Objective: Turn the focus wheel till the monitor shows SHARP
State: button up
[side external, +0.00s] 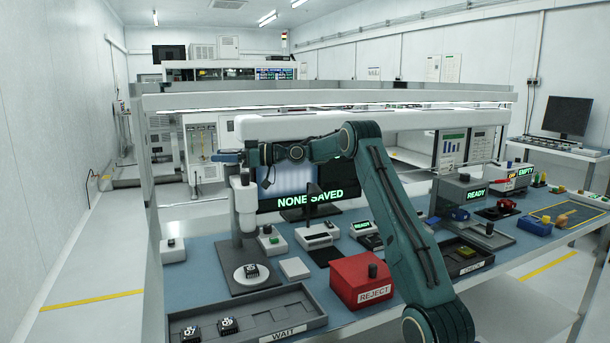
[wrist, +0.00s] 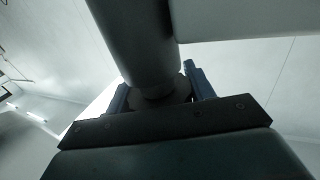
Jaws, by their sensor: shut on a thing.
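My gripper (side external: 228,157) is at the head of the microscope (side external: 244,204), at the left of the bench. In the wrist view its blue jaws (wrist: 160,94) stand on both sides of a dark round part, which looks like the focus wheel (wrist: 180,91), beside a grey tube (wrist: 142,45). The jaws are shut on it. In the side view the wheel is hidden or too small to tell. The monitor (side external: 268,190) behind my arm shows a blurred pale picture and the green words "NONE SAVED". My arm hides part of its screen. A dark chip (side external: 251,271) lies on the white round stage under the microscope.
A WAIT tray (side external: 300,323) with two chips is at the front. A red REJECT box (side external: 362,281) stands right of it, with a CHECK tray (side external: 470,263) farther right. Small boxes with buttons stand behind. A white beam (side external: 290,125) runs behind my arm.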

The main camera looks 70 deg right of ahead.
aim_at(235, 150)
jog(key=shift+a+r+n+g+y, duration=0.15)
jog(key=shift+n+g+y, duration=0.15)
jog(key=shift+n+y, duration=0.2)
jog(key=o, duration=1)
jog(key=shift+s, duration=0.1)
jog(key=shift+s+d, duration=0.35)
jog(key=shift+s, duration=0.05)
jog(key=shift+v, duration=0.9)
notch_tip(235, 150, up, 5)
jog(key=shift+f, duration=0.15)
jog(key=shift+r, duration=1.1)
